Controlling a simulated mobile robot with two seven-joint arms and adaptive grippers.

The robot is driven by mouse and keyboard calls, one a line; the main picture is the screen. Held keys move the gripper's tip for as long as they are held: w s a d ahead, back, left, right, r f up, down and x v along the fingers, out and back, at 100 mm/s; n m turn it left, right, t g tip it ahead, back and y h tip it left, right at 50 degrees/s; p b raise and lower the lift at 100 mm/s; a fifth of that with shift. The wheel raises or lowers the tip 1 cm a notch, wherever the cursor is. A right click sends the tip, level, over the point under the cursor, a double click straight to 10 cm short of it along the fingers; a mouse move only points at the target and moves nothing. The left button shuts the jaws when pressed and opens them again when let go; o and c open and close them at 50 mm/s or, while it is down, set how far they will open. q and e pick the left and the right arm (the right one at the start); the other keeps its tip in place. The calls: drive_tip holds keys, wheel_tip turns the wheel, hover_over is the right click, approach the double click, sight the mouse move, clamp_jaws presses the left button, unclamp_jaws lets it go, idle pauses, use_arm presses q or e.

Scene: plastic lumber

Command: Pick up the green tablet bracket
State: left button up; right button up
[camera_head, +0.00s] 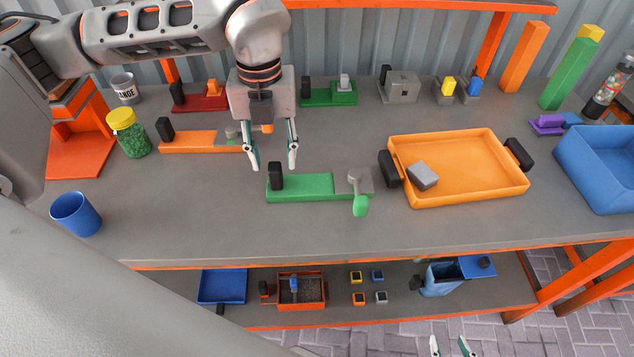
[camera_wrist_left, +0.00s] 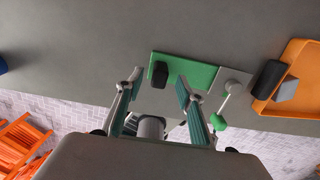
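A flat green piece (camera_head: 312,187) lies near the front middle of the table. It has a black block (camera_head: 275,178) at its left end, and a grey plate with a green-knobbed lever (camera_head: 361,204) at its right end. It also shows in the left wrist view (camera_wrist_left: 200,73). A second green piece (camera_head: 318,95), with a black block and a grey block, lies farther back. I cannot tell which is the tablet bracket. My left gripper (camera_head: 272,166) is open and empty above the front piece's black-block end. My right gripper (camera_head: 453,345) is open at the bottom edge, away from both.
An orange tray (camera_head: 468,197) with a grey block stands right of the front green piece. An orange piece (camera_head: 195,142) lies behind left. A blue cup (camera_head: 76,214) and a green jar (camera_head: 129,138) stand left. A blue bin (camera_head: 600,170) is far right.

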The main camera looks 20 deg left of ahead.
sight(274, 166)
use_arm(q)
drive_tip(key=f, duration=0.4)
drive_tip(key=shift+s+d+f, duration=0.1)
drive_tip(key=shift+s+f, duration=0.1)
drive_tip(key=shift+f, duration=0.1)
clamp_jaws()
drive_tip(key=shift+r, duration=0.15)
